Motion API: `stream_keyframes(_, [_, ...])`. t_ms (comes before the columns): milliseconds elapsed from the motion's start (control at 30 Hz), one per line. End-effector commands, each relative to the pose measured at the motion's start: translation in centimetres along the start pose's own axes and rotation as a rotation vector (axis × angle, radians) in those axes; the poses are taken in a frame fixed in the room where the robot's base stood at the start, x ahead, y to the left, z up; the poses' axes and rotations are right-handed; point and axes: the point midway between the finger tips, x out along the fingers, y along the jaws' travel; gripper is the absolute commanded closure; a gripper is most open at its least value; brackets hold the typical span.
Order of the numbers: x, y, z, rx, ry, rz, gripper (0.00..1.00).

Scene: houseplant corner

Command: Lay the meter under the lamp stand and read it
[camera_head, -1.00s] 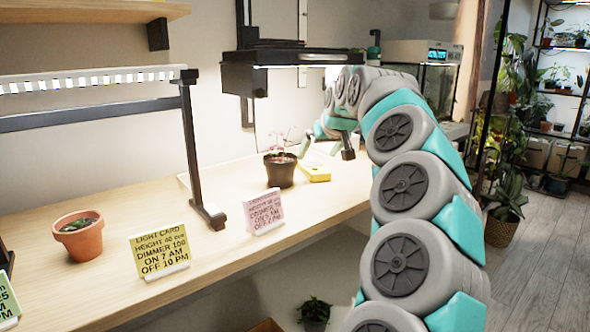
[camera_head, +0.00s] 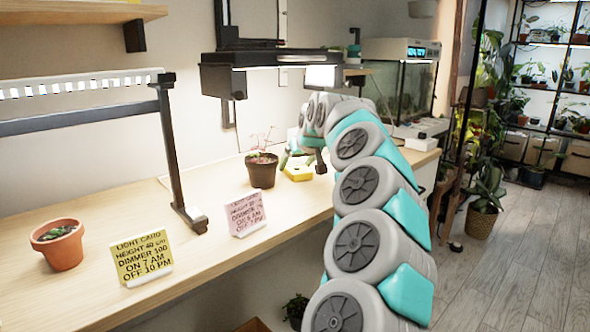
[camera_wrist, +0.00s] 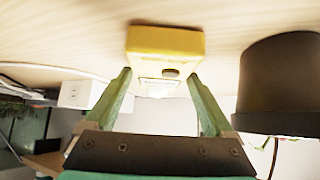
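The yellow meter (camera_head: 298,174) lies on the wooden shelf, just right of a dark pot with a reddish plant. In the wrist view the meter (camera_wrist: 165,40) is just beyond my fingertips, with a dark round spot and a pale panel on its near side. The black lamp (camera_head: 270,58) hangs above this spot. A second lamp stand (camera_head: 172,150) with a white strip is to the left.
The dark pot (camera_head: 261,174) is close beside the meter; it also shows at right in the wrist view (camera_wrist: 280,80). A pink card (camera_head: 246,214), a yellow card (camera_head: 143,259) and a terracotta pot (camera_head: 60,250) stand along the shelf. A glass tank (camera_head: 405,90) is behind.

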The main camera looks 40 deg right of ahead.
Motion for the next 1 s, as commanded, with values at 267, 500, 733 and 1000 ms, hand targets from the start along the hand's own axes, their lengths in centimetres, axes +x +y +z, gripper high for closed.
stream_keyframes(267, [-0.01,-0.01,-0.01,0.0,0.0,0.0,0.45])
stream_keyframes(500, [-0.03,-0.01,-0.02,0.0,0.001,0.0,0.72])
stream_keyframes(733, [-0.04,-0.02,-0.04,0.0,0.001,0.0,0.98])
stream_keyframes(1000, [-0.21,0.01,-0.23,0.001,0.002,0.001,0.98])
